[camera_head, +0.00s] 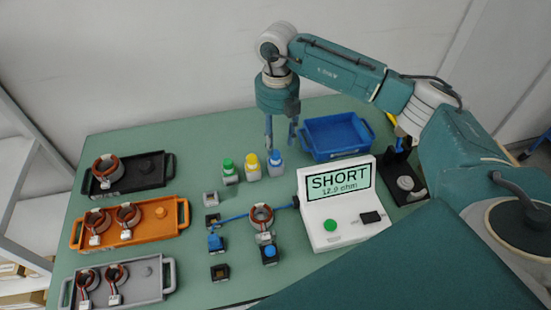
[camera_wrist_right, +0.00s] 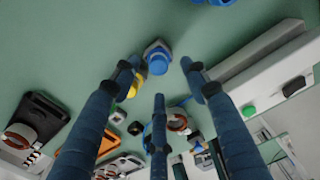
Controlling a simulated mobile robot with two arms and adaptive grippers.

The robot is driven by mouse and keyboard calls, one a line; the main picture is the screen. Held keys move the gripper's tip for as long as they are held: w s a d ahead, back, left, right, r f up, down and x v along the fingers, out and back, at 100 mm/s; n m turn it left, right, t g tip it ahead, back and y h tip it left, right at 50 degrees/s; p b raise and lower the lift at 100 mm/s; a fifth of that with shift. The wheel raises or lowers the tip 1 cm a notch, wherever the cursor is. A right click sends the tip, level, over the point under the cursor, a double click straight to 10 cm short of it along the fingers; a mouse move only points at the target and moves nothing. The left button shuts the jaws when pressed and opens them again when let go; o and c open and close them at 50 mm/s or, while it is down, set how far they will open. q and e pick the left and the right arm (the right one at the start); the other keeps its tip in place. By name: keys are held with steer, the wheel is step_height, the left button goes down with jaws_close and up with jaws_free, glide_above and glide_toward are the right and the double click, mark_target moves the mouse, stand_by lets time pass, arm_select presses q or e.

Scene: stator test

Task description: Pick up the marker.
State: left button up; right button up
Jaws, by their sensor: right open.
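Three small pale bottle-like markers stand in a row at the back middle of the table: one with a green cap (camera_head: 228,173), one with a yellow cap (camera_head: 252,167) and one with a blue cap (camera_head: 275,165). My right gripper (camera_head: 280,143) points down just above and behind the blue-capped one, with its fingers spread and empty. In the right wrist view, the blue cap (camera_wrist_right: 157,63) lies between the spread fingertips (camera_wrist_right: 157,78), and the yellow cap (camera_wrist_right: 135,85) is partly hidden behind a finger. Contact cannot be seen. My left gripper is not in view.
A blue tray (camera_head: 313,152) stands right of the gripper. A white tester (camera_head: 319,236) reading SHORT is in front of it, wired to a stator (camera_head: 261,215). Black (camera_head: 148,187), orange (camera_head: 176,233) and grey (camera_head: 147,300) trays holding stators line the left side.

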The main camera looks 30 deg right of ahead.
mark_target(276, 152)
steer(key=f, duration=0.1)
steer(key=f+p, duration=0.1)
steer(key=f, duration=0.1)
steer(key=f+p, duration=0.1)
steer(key=f, duration=0.1)
steer(key=shift+s+a, duration=0.1)
steer(key=shift+a, duration=0.2)
steer(key=shift+f, duration=0.25)
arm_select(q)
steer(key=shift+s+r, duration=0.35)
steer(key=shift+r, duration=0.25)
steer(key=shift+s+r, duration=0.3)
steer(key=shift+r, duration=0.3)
arm_select(e)
jaws_close()
steer(key=shift+r, duration=0.1)
